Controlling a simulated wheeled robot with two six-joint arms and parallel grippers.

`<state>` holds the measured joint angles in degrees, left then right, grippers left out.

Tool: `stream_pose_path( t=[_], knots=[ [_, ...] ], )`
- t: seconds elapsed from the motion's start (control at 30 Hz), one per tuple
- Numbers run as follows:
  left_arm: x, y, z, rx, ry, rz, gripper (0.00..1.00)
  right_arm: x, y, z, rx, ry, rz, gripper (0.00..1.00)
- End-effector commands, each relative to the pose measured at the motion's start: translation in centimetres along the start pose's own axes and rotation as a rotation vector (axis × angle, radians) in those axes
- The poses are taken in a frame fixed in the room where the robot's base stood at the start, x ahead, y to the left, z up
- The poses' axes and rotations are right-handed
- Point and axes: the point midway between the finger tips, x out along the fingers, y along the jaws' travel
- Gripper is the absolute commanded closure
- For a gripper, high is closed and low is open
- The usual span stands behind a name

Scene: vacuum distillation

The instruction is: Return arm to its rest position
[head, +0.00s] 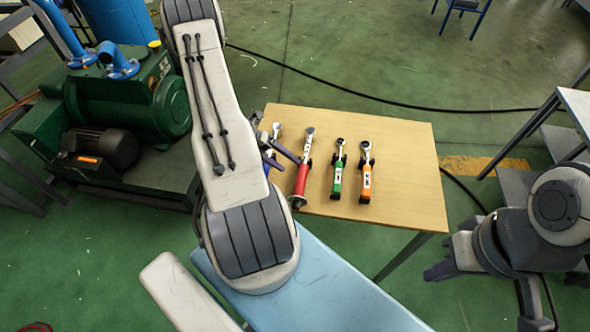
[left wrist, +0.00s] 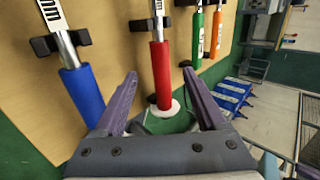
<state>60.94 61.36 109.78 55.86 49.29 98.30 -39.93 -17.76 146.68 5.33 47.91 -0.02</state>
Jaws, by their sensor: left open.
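Several torque wrenches lie side by side on the wooden table. The red-handled wrench (head: 301,180) also shows in the left wrist view (left wrist: 160,75), with a white disc at its handle end. My left gripper (left wrist: 159,74) is open, with purple fingers on either side of the red handle, and gaps show between them and it. In the head view my left arm partly hides this gripper (head: 288,160). A blue-handled wrench (left wrist: 82,95) is left of the fingers. The green wrench (head: 338,170) and orange wrench (head: 365,172) lie to the right. My right gripper (head: 436,271) is at lower right, its fingers unclear.
The wooden table (head: 408,160) has bare room right of the orange wrench. A green pump machine (head: 130,110) stands at left. A black cable (head: 340,88) crosses the green floor behind the table. Another table (head: 578,105) stands at the right edge.

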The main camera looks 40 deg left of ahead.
Motion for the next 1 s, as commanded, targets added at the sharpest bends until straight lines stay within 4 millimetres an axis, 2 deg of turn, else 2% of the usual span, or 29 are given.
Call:
stream_pose_path(
  t=[0.1,0.3,0.57,0.67,0.77,0.87,1.0],
  knots=[
    [-2.3,0.1,0.1,0.002,-0.004,0.001,0.27,0.5,0.0,0.0,0.000,0.000,0.000,1.00],
    [-4.5,0.0,0.1,0.001,-0.001,-0.001,0.27,0.7,0.1,0.0,0.000,0.000,0.000,1.00],
    [-4.9,-0.1,0.1,0.001,0.000,-0.001,0.27,0.7,0.1,0.0,0.000,0.000,0.000,1.00],
    [-4.7,-0.8,0.1,0.041,0.016,0.004,0.27,0.7,0.1,0.0,0.000,0.000,0.000,1.00],
    [-4.1,-3.6,0.3,0.209,0.080,0.024,0.27,0.6,0.1,0.0,0.000,0.000,0.000,1.00],
    [-2.9,-8.8,-0.2,0.523,0.199,0.044,0.27,0.6,0.1,0.0,0.000,0.000,0.000,1.00],
    [-1.0,-16.8,-2.9,1.084,0.407,0.036,0.27,0.7,0.1,0.0,0.000,0.000,0.000,1.00]
  ],
)
